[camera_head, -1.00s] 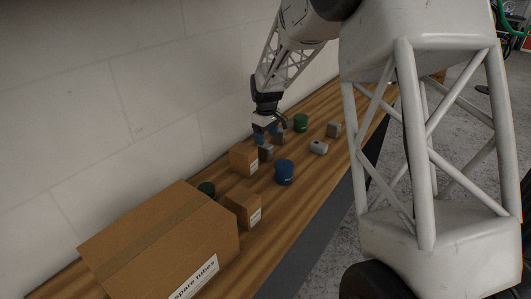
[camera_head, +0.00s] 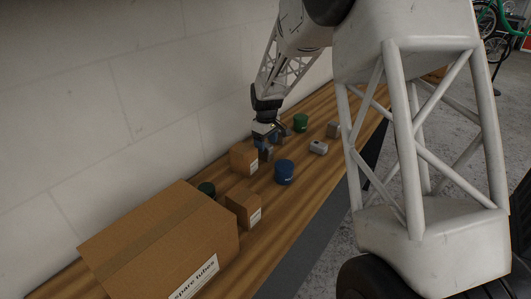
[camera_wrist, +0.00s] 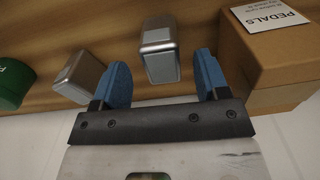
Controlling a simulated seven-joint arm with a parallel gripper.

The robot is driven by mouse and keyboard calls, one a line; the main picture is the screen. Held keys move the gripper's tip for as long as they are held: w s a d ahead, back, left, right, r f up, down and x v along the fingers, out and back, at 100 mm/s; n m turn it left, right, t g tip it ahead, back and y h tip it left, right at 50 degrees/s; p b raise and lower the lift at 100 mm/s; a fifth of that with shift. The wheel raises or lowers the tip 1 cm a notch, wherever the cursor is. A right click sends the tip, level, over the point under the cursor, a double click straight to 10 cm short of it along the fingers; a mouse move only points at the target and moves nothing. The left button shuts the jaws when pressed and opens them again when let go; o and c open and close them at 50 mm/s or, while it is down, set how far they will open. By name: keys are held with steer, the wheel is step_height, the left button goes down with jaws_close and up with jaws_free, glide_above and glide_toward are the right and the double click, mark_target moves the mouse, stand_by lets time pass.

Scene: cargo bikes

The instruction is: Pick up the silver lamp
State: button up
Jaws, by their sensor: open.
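A silver rounded block (camera_wrist: 160,50), which may be the lamp, stands between the two blue fingers of my gripper (camera_wrist: 162,72) in the wrist view, a little ahead of their tips. My gripper is open, with a gap visible on either side of it. In the head view my gripper (camera_head: 267,142) points down over the table, and its fingers partly hide this block. A second, similar silver block (camera_wrist: 78,78) stands to the left, close to the left finger. The views do not show clearly which silver thing is the lamp.
A cardboard box labelled PEDALS (camera_wrist: 268,60) stands close to the right finger. A blue can (camera_head: 284,172), a green can (camera_head: 300,122), a pale grey item (camera_head: 318,147) and a grey block (camera_head: 333,130) stand nearby. A large carton (camera_head: 165,235) fills the near table end; the wall runs along the left.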

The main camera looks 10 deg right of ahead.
steer(key=shift+a+f, duration=0.15)
steer(key=shift+f, duration=2.3)
steer(key=c, duration=1)
steer(key=shift+c, duration=0.2)
steer(key=shift+r, duration=0.15)
steer(key=shift+r, duration=4.9)
